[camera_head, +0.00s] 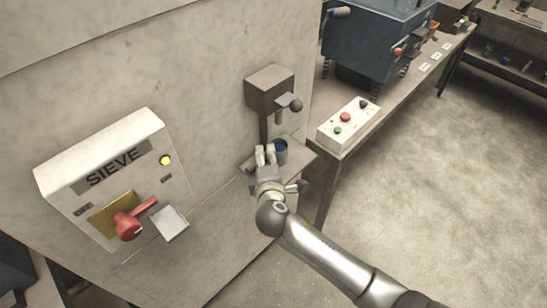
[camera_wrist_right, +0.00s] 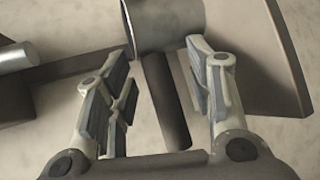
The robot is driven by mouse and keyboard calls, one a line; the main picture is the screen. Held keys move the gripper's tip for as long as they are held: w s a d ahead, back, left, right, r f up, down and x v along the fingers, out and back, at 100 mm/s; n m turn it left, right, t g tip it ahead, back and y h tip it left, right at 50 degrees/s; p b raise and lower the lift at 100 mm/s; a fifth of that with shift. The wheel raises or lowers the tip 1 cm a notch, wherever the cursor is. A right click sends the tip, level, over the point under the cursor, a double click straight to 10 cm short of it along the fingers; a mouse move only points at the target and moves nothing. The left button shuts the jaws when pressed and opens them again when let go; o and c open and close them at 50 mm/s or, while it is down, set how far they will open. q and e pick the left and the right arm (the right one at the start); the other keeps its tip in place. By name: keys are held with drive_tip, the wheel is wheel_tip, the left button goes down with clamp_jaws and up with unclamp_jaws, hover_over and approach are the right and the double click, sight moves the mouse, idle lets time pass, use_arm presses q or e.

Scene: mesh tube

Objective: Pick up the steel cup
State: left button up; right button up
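The steel cup (camera_head: 282,156) is small and grey with a dark blue inside. It stands at the small shelf under the grey dispenser box on the wall. My right gripper (camera_head: 265,153) is just beside it, to the left in the head view, and partly overlaps it. In the right wrist view the cup (camera_wrist_right: 165,24) is at the top, beyond the fingertips. My right gripper (camera_wrist_right: 165,75) is open there, its two fingers well apart. A dark bar shows between them; I cannot tell what it belongs to. My left gripper is not in view.
The grey dispenser box (camera_head: 270,90) with a dark knob is above the cup. A panel marked SIEVE (camera_head: 110,170) with a red lever is at the left. A white button box (camera_head: 348,123) stands on the bench to the right. The floor at right is clear.

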drive_tip(key=shift+s, duration=0.1)
drive_tip(key=c, duration=0.9)
clamp_jaws()
drive_tip(key=shift+f, duration=0.15)
